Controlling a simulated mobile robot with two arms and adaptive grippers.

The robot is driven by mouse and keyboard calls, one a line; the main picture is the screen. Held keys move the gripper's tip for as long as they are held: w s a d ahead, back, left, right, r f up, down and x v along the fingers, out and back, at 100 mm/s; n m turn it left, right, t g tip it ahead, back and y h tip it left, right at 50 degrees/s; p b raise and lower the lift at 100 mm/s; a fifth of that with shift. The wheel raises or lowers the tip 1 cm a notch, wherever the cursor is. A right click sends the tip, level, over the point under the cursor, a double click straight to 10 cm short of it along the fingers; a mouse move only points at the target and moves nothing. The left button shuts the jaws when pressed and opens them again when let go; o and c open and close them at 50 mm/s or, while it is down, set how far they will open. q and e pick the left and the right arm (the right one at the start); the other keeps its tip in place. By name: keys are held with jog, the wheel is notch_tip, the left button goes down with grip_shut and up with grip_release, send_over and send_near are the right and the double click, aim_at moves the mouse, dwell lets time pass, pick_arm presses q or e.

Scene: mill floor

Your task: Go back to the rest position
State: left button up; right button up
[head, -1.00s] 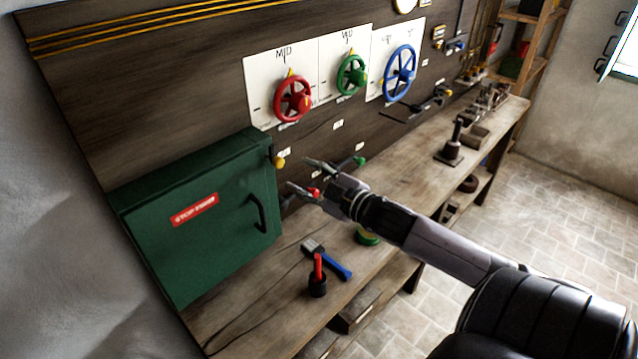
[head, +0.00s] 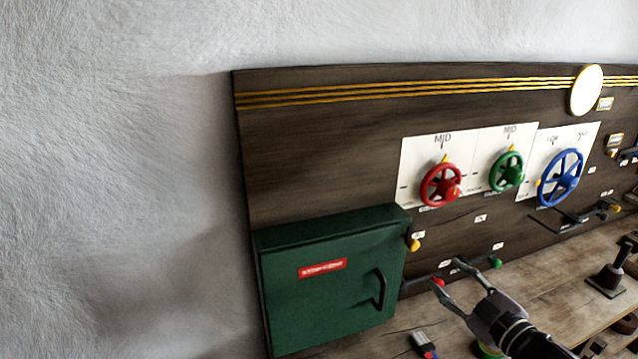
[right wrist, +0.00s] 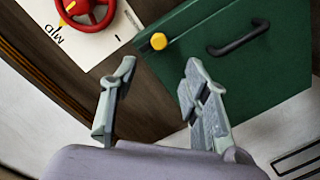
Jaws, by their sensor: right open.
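My right gripper (head: 446,275) is at the lower right of the head view, in front of the panel, to the right of the green box and below the red wheel. Its two fingers are spread with nothing between them. In the right wrist view the open fingers (right wrist: 160,66) point towards the panel and the green box. A red knob (head: 438,282) shows by one fingertip in the head view; I cannot tell whether they touch. My left gripper is not in view.
A green box (head: 335,305) with a black handle and yellow knob (head: 414,244) stands at the panel's left. Red (head: 430,185), green (head: 497,171) and blue (head: 573,180) wheels are on the panel. A brush (head: 423,344) lies on the workbench (head: 560,285). The left is bare wall.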

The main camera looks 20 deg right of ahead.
jog(key=s+a+f+m+g+h, duration=0.1)
jog(key=s+a+f+m+g, duration=0.25)
jog(key=f, duration=0.45)
jog(key=s+a+f+m+g+h, duration=0.25)
jog(key=s+f, duration=0.25)
jog(key=f, duration=0.3)
jog(key=s+a+f+m+g+y, duration=0.1)
jog(key=s+a+f+g, duration=0.25)
jog(key=s+a, duration=0.3)
jog(key=s+a+f+m+g+y, duration=0.1)
jog(key=s+a+f+g, duration=0.1)
jog(key=s+a+g, duration=0.35)
notch_tip(320, 180, down, 29)
jog(key=s+b, duration=0.2)
jog(key=b, duration=0.3)
jog(key=s+d+f+b, duration=0.1)
jog(key=s+f+b, duration=0.1)
jog(key=s+f, duration=0.6)
jog(key=s+d+f+b, duration=0.1)
jog(key=s+f+b, duration=0.1)
jog(key=s+f, duration=0.7)
notch_tip(320, 180, down, 6)
jog(key=shift+s+d+f+n+g+b, duration=0.1)
jog(key=shift+s+d+n+g+b, duration=0.2)
jog(key=shift+d+g+b, duration=0.1)
jog(key=shift+c, duration=0.4)
